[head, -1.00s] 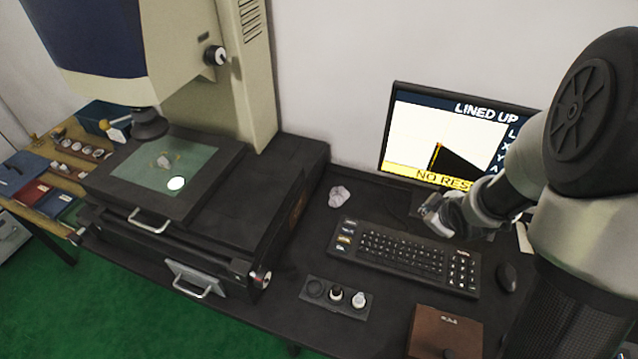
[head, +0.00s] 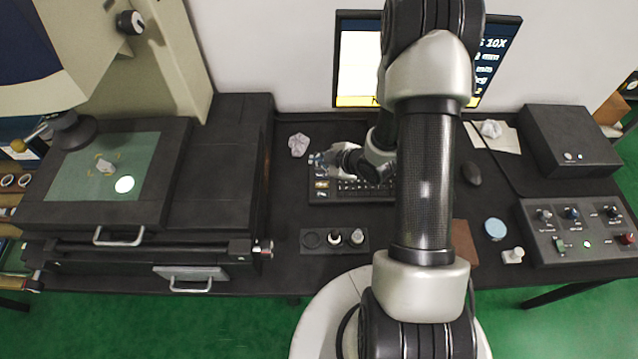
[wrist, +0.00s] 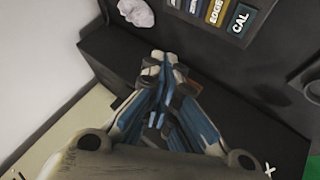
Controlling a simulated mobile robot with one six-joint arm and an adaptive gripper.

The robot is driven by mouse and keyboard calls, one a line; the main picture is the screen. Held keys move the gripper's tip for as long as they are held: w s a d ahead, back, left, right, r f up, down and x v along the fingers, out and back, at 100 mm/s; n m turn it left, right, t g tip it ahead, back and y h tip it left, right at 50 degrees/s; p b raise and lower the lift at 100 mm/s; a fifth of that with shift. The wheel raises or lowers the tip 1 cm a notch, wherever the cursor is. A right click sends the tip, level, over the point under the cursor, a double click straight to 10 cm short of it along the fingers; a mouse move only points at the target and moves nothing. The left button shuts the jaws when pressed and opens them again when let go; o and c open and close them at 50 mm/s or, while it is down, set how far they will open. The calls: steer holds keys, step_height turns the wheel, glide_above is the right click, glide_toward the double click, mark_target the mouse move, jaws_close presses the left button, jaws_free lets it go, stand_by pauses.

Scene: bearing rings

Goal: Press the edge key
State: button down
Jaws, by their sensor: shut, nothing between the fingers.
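The edge key (wrist: 217,11) is a yellowish key marked EDGE in the wrist view, cut by the top edge. In the head view the yellowish key (head: 321,184) is at the left end of the black keyboard (head: 350,197). My gripper (wrist: 161,58) is shut and empty, its tips apart from the edge key in the picture. In the head view my gripper (head: 318,160) is over the keyboard's upper left corner. My arm hides the keyboard's right part.
A crumpled paper (head: 298,145) lies left of the keyboard. The measuring machine's stage (head: 185,150) stands at left. The monitor (head: 358,60) is behind, partly hidden by my arm. A control box (head: 585,232) is at right.

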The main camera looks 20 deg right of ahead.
mark_target(320, 186)
steer(key=shift+f, duration=0.15)
step_height(320, 186, down, 9)
steer(key=b, duration=0.7)
steer(key=shift+r, duration=0.2)
steer(key=shift+a, duration=0.1)
stand_by(0.9)
steer(key=shift+f+b, duration=0.4)
steer(key=shift+b, duration=0.05)
steer(key=shift+f, duration=0.3)
stand_by(0.5)
steer(key=shift+r+p, duration=0.35)
steer(key=shift+r, duration=0.4)
steer(key=shift+r+p, duration=1.75)
steer(key=shift+r, duration=0.75)
